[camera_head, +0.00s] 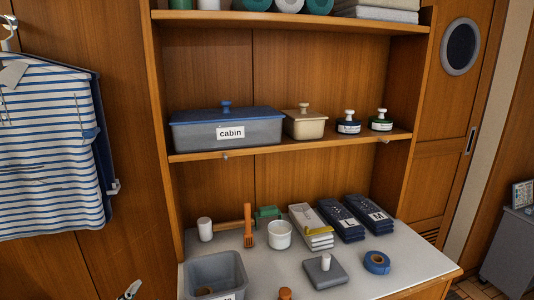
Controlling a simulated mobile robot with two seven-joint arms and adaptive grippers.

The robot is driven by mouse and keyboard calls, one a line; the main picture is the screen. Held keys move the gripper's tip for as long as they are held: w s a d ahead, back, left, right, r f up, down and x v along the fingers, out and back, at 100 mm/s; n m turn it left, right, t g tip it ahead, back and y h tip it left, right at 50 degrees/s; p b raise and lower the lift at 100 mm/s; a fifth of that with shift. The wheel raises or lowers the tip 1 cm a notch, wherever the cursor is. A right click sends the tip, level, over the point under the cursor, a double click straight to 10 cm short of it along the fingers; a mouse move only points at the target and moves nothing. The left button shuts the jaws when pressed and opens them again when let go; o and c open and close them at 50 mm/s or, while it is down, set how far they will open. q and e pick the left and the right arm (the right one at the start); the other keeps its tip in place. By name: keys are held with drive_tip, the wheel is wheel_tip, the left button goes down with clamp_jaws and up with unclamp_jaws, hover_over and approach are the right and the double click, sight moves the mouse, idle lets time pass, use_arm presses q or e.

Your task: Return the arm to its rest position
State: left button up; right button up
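A small pale and dark metal part (130,290) shows at the bottom edge, left of the grey bin. It may be the tip of my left gripper, but too little shows to be sure. Whether it is open or shut cannot be told. My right gripper and arm are not in view. No object is seen held.
The counter (345,285) holds a grey bin (218,268), white cup (279,235), dark packets (340,220), blue tape roll (377,262) and grey block (325,270). A shelf (300,147) above bears a lidded cabin box (225,125). A striped shirt (50,150) hangs left.

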use_arm(q)
drive_tip(key=s+a+f+n+g+y, duration=0.1)
drive_tip(key=s+a+f+g, duration=0.35)
drive_tip(key=s+f, duration=0.35)
drive_tip(key=s+a+f+n+g+y, duration=0.1)
drive_tip(key=s+a+f+n+g, duration=0.1)
drive_tip(key=s+a+f+g, duration=0.45)
drive_tip(key=d+f+n+t+h, duration=0.2)
drive_tip(key=d+f+t+h, duration=0.4)
drive_tip(key=d+f, duration=0.9)
drive_tip(key=d+h, duration=0.1)
drive_tip(key=d, duration=0.1)
drive_tip(key=shift+w+d+t, duration=0.25)
drive_tip(key=shift+d+t, duration=0.15)
